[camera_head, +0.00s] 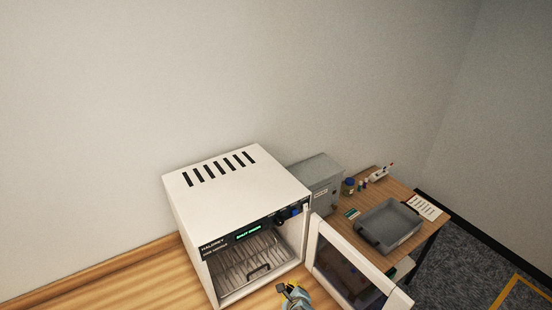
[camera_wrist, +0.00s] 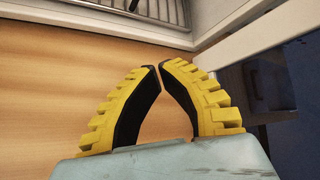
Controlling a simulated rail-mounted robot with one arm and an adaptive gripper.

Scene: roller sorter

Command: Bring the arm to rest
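My gripper (camera_head: 288,287) is low in the head view, in front of the white oven-like cabinet (camera_head: 225,182) and left of its open door. In the wrist view its yellow-ribbed fingers (camera_wrist: 160,66) lean together and their black tips meet or nearly meet. Nothing is held between them. Below the fingers lies bare wooden worktop (camera_wrist: 50,75). Most of my arm is out of view.
The cabinet's door (camera_head: 314,248) stands open to the right of my gripper. Its lit display (camera_head: 249,232) seems to read "SHUT DOOR". A wire rack (camera_head: 240,262) is inside. A grey box (camera_head: 316,178) and a side table with a grey tray (camera_head: 389,226) stand beyond.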

